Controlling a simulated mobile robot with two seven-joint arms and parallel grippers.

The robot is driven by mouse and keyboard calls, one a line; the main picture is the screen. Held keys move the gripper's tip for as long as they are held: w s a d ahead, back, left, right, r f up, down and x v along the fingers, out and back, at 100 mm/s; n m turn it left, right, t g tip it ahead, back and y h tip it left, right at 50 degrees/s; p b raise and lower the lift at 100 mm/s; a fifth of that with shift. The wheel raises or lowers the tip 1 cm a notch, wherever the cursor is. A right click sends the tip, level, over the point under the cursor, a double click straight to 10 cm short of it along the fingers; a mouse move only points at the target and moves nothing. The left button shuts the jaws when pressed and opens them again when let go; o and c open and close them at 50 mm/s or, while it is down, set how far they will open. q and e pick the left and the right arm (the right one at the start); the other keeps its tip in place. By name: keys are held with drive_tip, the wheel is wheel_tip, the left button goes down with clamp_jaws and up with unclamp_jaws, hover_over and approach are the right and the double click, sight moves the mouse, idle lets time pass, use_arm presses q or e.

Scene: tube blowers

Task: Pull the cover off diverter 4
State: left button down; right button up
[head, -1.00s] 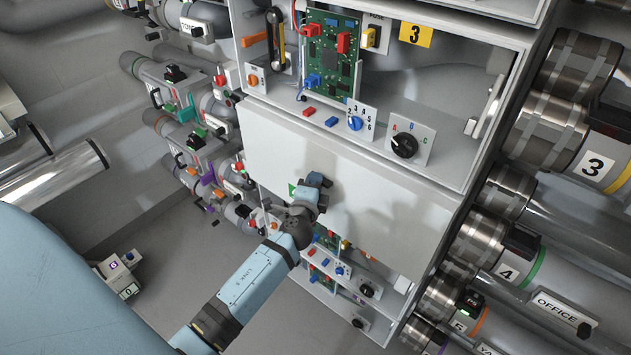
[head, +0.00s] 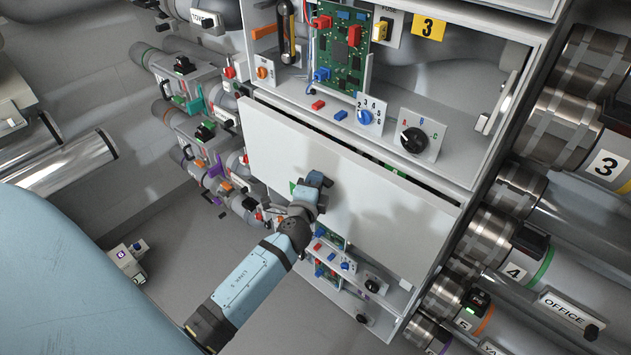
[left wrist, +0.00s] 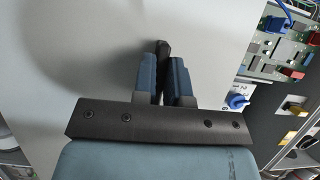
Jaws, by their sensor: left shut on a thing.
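The cover is a plain white panel (head: 385,220) below the open bay marked 3, level with the pipe marked 4 (head: 515,271) at the right. My left gripper (head: 316,181) is at the left half of the cover's face. In the left wrist view the fingers (left wrist: 166,78) are shut on a dark handle (left wrist: 162,48) that stands out from the panel. A dark gap shows along the cover's upper right edge, with a bit of green board behind it. Most of the bay behind is hidden. My right gripper is out of view.
Bay 3 above holds a green circuit board (head: 342,50), a blue knob (head: 365,117) and a black knob (head: 413,140). Another open bay with small parts (head: 345,267) lies below the cover. Thick pipes line the right; piping with coloured valves (head: 205,133) stands left.

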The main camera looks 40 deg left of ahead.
use_arm(q)
drive_tip(key=shift+s, duration=0.1)
drive_tip(key=s+b, duration=0.2)
drive_tip(key=s, duration=0.8)
drive_tip(key=shift+s+a, duration=0.35)
drive_tip(key=shift+a, duration=0.1)
idle(0.5)
